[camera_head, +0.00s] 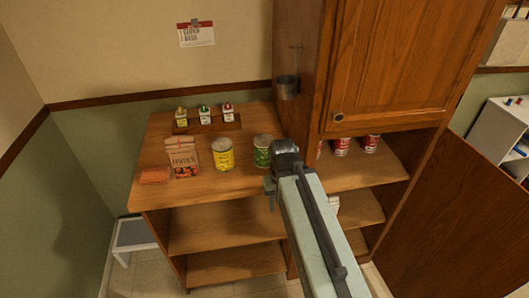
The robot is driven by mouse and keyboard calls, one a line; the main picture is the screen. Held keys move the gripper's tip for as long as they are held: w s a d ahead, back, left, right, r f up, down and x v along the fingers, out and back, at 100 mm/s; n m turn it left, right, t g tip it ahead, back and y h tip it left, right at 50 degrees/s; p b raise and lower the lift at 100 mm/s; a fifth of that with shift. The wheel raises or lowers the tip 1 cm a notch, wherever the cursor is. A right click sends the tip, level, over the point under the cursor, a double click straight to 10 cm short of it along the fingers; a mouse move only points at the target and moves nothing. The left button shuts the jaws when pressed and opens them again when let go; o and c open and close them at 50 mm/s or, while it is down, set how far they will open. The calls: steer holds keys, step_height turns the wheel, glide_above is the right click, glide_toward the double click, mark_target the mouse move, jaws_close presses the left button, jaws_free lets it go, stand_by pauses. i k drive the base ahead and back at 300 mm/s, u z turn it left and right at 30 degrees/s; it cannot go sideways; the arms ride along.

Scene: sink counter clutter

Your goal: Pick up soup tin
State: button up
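Red-and-white tins, one (341,147) and another (371,143), stand on the counter under the wall cupboard, with part of a third beside my arm. My gripper (272,190) is at the end of my arm, just right of and in front of the green tin. Its fingers point down and are mostly hidden, so its opening does not show.
A brown paper packet (183,158) and a pinkish block (154,175) are left of the yellow tin. Small bottles stand in a wooden rack (208,128) behind. The cupboard (390,60) overhangs the right. Open shelves (215,228) lie below.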

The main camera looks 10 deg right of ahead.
mark_target(261, 141)
steer(key=u, duration=2.5)
steer(key=k, duration=0.85)
steer(key=u, duration=0.4)
